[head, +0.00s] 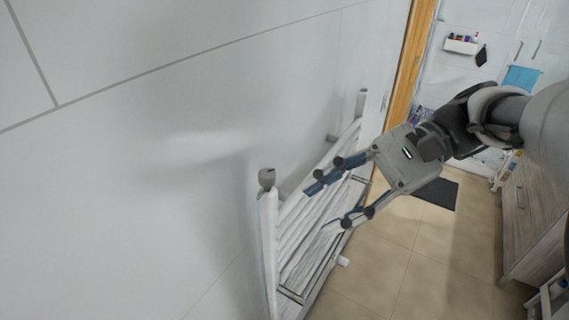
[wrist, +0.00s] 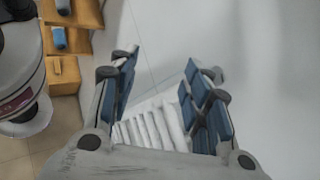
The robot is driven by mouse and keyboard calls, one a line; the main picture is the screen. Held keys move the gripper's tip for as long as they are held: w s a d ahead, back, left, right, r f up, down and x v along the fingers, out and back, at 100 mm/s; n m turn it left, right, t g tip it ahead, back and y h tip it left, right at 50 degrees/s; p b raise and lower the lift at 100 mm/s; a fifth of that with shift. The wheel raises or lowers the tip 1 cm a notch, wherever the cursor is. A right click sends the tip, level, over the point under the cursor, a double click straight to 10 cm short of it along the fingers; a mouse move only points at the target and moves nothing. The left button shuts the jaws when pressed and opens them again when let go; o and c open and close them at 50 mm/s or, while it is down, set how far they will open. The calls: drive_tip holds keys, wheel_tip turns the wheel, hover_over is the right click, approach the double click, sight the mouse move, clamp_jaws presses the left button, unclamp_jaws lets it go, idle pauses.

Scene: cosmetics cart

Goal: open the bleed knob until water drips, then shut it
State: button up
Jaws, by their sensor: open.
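A white ladder-style towel radiator (head: 269,245) stands along the white wall. A small grey knob (head: 267,178) sits on top of its nearer post. My gripper (head: 322,206) is open and empty, its blue-padded fingers pointing left over the radiator bars, to the right of the knob and apart from it. In the wrist view the open fingers (wrist: 158,78) show with the radiator bars (wrist: 150,126) beyond and below them. No water drops are visible.
The white wall (head: 130,200) is close behind the radiator. A wooden door frame (head: 407,75), a dark floor mat (head: 437,193) and a wooden cabinet (head: 535,215) lie further right. Tiled floor (head: 385,265) is open between. Wooden shelves (wrist: 64,75) show in the wrist view.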

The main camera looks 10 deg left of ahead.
drive_tip(key=w+d+m+t+y+b, duration=0.25)
drive_tip(key=d+m+t+y, duration=0.4)
drive_tip(key=m, duration=0.45)
drive_tip(key=b, duration=0.1)
approach(266, 172)
drive_tip(key=a, duration=0.6)
drive_tip(key=a+f, duration=0.1)
drive_tip(key=a, duration=0.3)
drive_tip(key=shift+w+f, duration=0.1)
drive_tip(key=shift+w, duration=0.25)
drive_tip(key=shift+t, duration=0.25)
drive_tip(key=shift+c, duration=0.6)
clamp_jaws()
